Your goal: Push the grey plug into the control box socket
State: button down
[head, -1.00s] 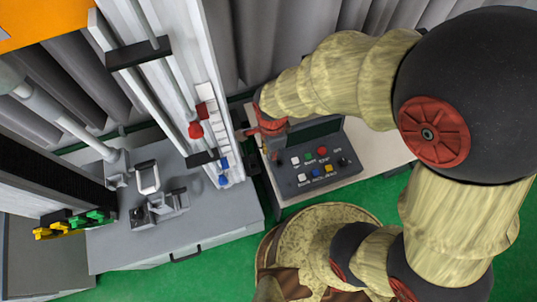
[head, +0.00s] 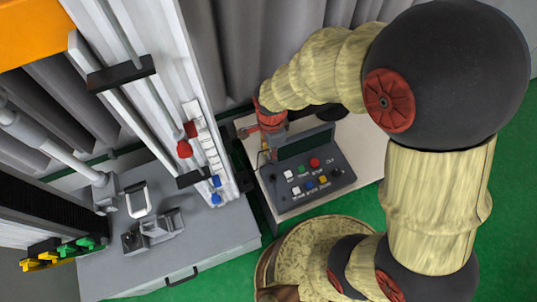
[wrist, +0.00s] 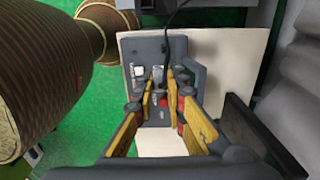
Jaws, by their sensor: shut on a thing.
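The control box (head: 307,176), dark grey with a dark screen and several coloured buttons, sits on a pale table. My gripper (wrist: 161,80) points down at the box's left side; in the head view my gripper (head: 270,138) is beside the screen's left end. In the wrist view it is shut on a small grey plug (wrist: 158,74) with a black cable running up from it. The fingers hide part of the plug. The socket cannot be made out, and I cannot tell whether the plug touches the box.
A pale table (head: 352,140) holds the box. To the left stand the white tower column (head: 205,135) with coloured switches and a grey cabinet (head: 215,235). In the wrist view a dark panel (wrist: 262,135) is close on the right. Green floor is open in front.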

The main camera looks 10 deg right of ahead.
jog(key=shift+w+d+f+b, duration=0.2)
jog(key=shift+w+f+b, duration=0.15)
jog(key=shift+f+b, duration=3.1)
jog(key=shift+w+d+f+b, duration=0.2)
jog(key=shift+w+f+b, duration=0.2)
jog(key=shift+f+b, duration=3.05)
jog(key=shift+w+d+f+b, duration=0.3)
jog(key=shift+f+b, duration=1.5)
jog(key=shift+f, duration=3.3)
jog(key=shift+a+f, duration=0.1)
jog(key=shift+f, duration=0.15)
jog(key=c, duration=1.7)
grip_release()
jog(key=shift+c, duration=0.2)
notch_tip(320, 180, up, 12)
